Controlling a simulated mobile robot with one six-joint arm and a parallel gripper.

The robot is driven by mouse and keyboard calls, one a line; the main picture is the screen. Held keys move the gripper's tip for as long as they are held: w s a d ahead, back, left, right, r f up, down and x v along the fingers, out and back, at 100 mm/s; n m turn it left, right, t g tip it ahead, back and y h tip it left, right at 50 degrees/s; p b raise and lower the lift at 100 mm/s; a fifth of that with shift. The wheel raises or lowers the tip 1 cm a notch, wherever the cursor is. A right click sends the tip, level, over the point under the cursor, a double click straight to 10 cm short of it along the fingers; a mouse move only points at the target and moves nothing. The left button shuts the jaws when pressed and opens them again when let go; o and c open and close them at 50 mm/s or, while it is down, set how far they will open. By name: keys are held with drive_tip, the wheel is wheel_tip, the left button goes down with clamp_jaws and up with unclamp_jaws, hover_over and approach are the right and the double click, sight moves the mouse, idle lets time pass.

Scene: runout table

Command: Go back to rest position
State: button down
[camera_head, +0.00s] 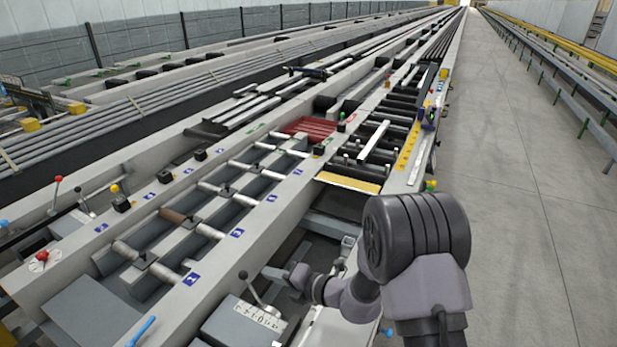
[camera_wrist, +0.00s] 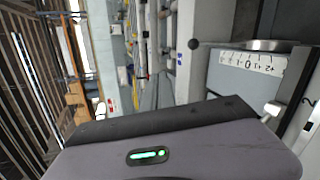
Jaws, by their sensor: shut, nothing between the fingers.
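My arm reaches in from the bottom right of the head view, and my gripper (camera_head: 272,272) is at its left end, small and partly hard to make out. It is shut and empty. It hangs beside the runout table (camera_head: 290,195), close to a black-knobbed lever (camera_head: 243,275) above a scale plate (camera_head: 258,314). I cannot tell whether it touches the lever. In the wrist view a grey part of my own arm with a green light fills the bottom, and no fingers show.
In the wrist view the scale plate (camera_wrist: 250,62) and the black knob (camera_wrist: 193,44) are near, at the right. A blue handle (camera_head: 141,332) and red-knobbed levers (camera_head: 42,256) stand at the lower left of the head view. The concrete floor (camera_head: 530,200) at right is clear.

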drive_tip(key=s+d+r+n+g+h+b, duration=0.1)
drive_tip(key=s+d+r+n+g, duration=0.1)
drive_tip(key=s+r+n, duration=0.6)
drive_tip(key=s+d+r+n+g+h+b, duration=0.1)
drive_tip(key=s+d+r+n+g+b, duration=0.15)
drive_tip(key=s+r+n, duration=0.6)
drive_tip(key=s+d+n+t+h+b, duration=0.1)
drive_tip(key=s+d+n+h, duration=0.3)
drive_tip(key=d+n, duration=0.5)
drive_tip(key=s+d+f+n+t+h+b, duration=0.1)
drive_tip(key=s+d+n+h, duration=0.3)
drive_tip(key=s+d+n, duration=0.4)
drive_tip(key=shift+d+n+t+h, duration=0.3)
drive_tip(key=shift+d+n+t, duration=0.25)
drive_tip(key=shift+d+t, duration=0.4)
drive_tip(key=shift+s+f, duration=0.1)
